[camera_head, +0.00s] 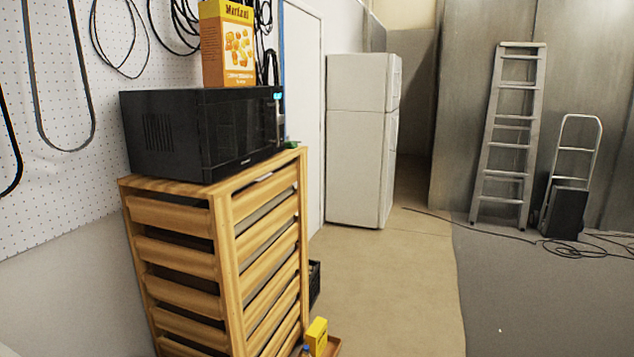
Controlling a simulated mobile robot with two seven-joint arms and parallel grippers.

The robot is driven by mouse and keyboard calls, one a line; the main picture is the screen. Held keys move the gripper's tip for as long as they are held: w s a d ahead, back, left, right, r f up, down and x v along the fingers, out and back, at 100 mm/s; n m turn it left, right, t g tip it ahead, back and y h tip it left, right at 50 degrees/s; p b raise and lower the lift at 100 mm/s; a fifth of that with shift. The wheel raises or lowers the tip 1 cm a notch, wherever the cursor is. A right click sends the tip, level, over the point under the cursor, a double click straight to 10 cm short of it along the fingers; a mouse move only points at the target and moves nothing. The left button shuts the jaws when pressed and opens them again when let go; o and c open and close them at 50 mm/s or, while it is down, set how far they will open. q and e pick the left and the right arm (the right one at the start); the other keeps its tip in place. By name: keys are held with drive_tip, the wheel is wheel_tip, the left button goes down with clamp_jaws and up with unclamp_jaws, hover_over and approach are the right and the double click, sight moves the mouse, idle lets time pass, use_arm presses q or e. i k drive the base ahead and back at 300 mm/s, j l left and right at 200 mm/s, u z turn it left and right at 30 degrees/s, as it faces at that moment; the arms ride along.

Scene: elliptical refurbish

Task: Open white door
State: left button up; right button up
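A white door (303,110) stands in the left wall, behind the wooden cabinet. It is seen at a steep angle and looks closed. Its lower left part is hidden by the cabinet and the black microwave, and I cannot make out a handle. A white fridge (357,165) with an upper and a lower door stands just beyond it, and both of its doors look shut. Neither of my grippers shows in the head view.
A slatted wooden cabinet (226,225) with a black microwave (170,135) and a yellow food box (228,45) on top stands close on the left. A ladder (508,135) and a hand truck (578,150) lean at the back right. The tan floor (400,280) in the middle is clear.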

sight(302, 34)
drive_tip(key=i+l+z, duration=0.5)
drive_tip(key=i, duration=0.25)
drive_tip(key=i+l+z, duration=0.15)
drive_tip(key=i, duration=1.2)
drive_tip(key=i+u, duration=0.1)
drive_tip(key=i, duration=1.35)
drive_tip(key=i+u, duration=0.25)
drive_tip(key=i, duration=0.4)
drive_tip(key=i+l+u, duration=0.15)
drive_tip(key=i+u, duration=0.15)
drive_tip(key=i, duration=0.35)
drive_tip(key=i+j+u, duration=0.1)
drive_tip(key=i+u, duration=0.5)
drive_tip(key=u, duration=0.2)
drive_tip(key=i+l+u, duration=0.1)
drive_tip(key=i+u, duration=0.3)
drive_tip(key=k, duration=0.1)
